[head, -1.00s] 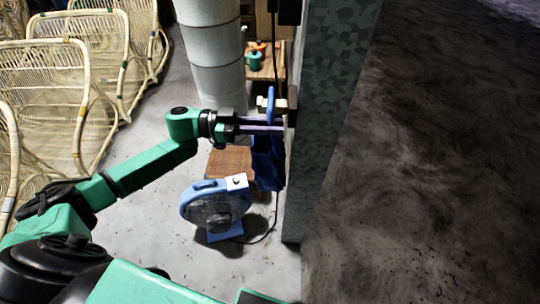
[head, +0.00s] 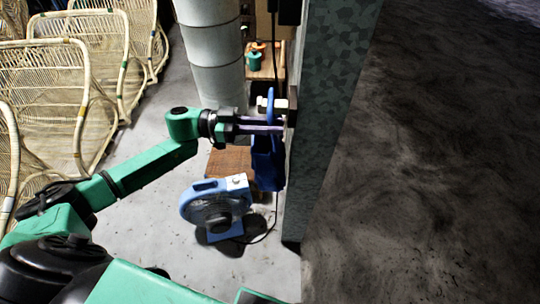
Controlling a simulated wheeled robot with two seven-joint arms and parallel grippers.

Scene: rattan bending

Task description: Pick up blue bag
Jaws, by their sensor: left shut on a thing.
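The blue bag (head: 268,166) hangs below my left gripper in the head view, beside the edge of the grey-green metal panel. Its blue strap loop (head: 270,101) rises above the fingers. My left gripper (head: 272,124) reaches in from the left and is shut on the bag's strap. A pale block-like piece at the panel shows just behind the fingertips. The fingers partly hide the strap where they cross it. My right gripper is not in view.
A blue fan (head: 217,207) stands on the floor below, with a wooden stool (head: 230,161) behind it and a cable trailing nearby. Rattan chair frames (head: 60,95) fill the left. A pale cylinder (head: 213,60) stands behind the arm. The metal panel (head: 335,100) blocks the right side.

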